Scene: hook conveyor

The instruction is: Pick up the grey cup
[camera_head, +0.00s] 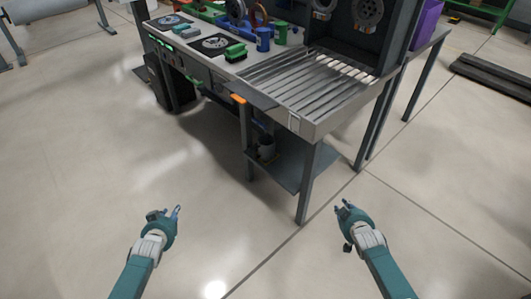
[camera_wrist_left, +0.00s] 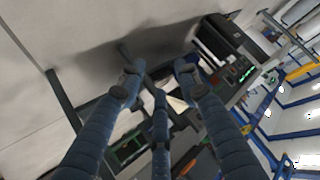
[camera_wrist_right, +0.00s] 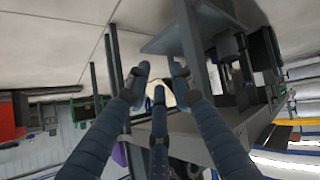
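A dark grey cup (camera_head: 266,147) stands on the lower shelf (camera_head: 290,172) under the conveyor end of the workbench. In the right wrist view, what looks like the cup (camera_wrist_right: 228,46) shows upside down beside a table leg. My right gripper (camera_head: 344,207) is open and empty, in front of the bench and to the right of the cup, well apart from it. My left gripper (camera_head: 164,213) is open and empty, in front of the bench and to the left of the cup. Both sets of fingers are spread in their wrist views.
The roller conveyor (camera_head: 315,88) sits above the shelf. A front table leg (camera_head: 306,185) stands to the right of the cup. Green, blue and red parts lie on the workbench (camera_head: 185,62). Dark beams (camera_head: 495,75) lie on the floor at far right. The floor in front is clear.

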